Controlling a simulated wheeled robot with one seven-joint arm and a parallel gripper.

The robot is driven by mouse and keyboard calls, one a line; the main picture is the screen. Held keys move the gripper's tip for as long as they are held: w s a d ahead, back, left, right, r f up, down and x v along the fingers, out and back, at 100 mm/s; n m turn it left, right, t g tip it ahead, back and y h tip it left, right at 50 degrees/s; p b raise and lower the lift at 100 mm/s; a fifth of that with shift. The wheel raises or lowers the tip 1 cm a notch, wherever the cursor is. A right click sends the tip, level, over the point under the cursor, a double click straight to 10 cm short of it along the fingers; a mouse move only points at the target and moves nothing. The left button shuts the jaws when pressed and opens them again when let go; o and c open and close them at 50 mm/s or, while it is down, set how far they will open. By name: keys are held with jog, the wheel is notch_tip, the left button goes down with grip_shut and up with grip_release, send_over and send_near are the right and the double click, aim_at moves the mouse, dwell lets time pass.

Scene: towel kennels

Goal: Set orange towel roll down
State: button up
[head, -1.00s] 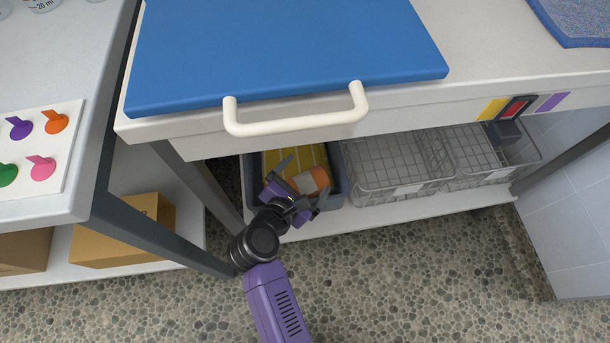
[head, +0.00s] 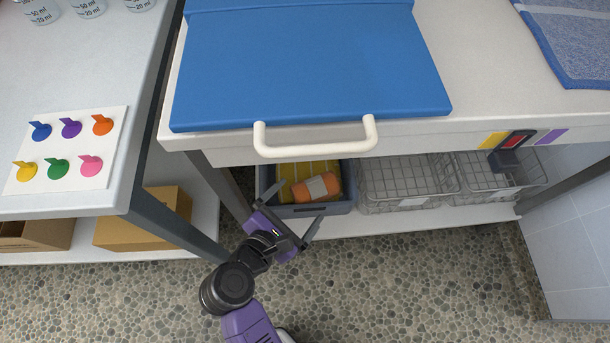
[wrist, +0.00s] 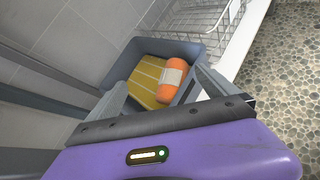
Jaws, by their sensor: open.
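The orange towel roll (head: 316,186), with a pale band around its middle, lies in a grey-blue bin (head: 310,211) on the low shelf under the table. It rests on or against a folded yellow striped towel (head: 290,172) in the same bin. The wrist view also shows the roll (wrist: 174,84) and the yellow towel (wrist: 147,82) in the bin (wrist: 188,48). My gripper (head: 294,216) is open and empty, in front of the bin and apart from the roll. In the wrist view its fingers (wrist: 160,97) stand spread, with the roll beyond them.
Wire baskets (head: 405,185) stand on the shelf right of the bin. The table (head: 480,130) above has a white handle (head: 315,148) and a blue pad (head: 310,65). A dark table leg (head: 180,235) and cardboard box (head: 150,222) are at left. Pebbled floor (head: 420,280) in front is clear.

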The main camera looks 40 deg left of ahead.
jog(key=shift+s+d+r, duration=0.15)
jog(key=shift+s+r, duration=0.1)
jog(key=shift+s, duration=0.2)
jog(key=w+d+r+n+t+h, duration=0.1)
jog(key=w+d+r+n+t, duration=0.1)
jog(key=w+d, duration=0.35)
jog(key=w+d+r+n+t+h, duration=0.1)
jog(key=w+d+r+t, duration=0.1)
jog(key=d, duration=0.7)
jog(key=s+d+r+n+t, duration=0.1)
jog(key=d+r+n+t, duration=0.1)
jog(key=d+r+n, duration=0.4)
jog(key=s+d+r+n+t, duration=0.1)
jog(key=d+r+n+t, duration=0.15)
jog(key=d, duration=0.65)
jog(key=s+d+r+n+g, duration=0.1)
jog(key=s+d+n, duration=0.2)
jog(key=s+n, duration=0.3)
jog(key=s+d+r+n+g, duration=0.1)
jog(key=s+d+n, duration=0.3)
jog(key=n, duration=0.7)
jog(key=s+d+n+g+h, duration=0.1)
jog(key=s+d+n+g, duration=0.2)
jog(key=s+n, duration=0.5)
jog(key=shift+d+r+n, duration=0.2)
jog(key=shift+r+n, duration=0.2)
jog(key=shift+n, duration=0.05)
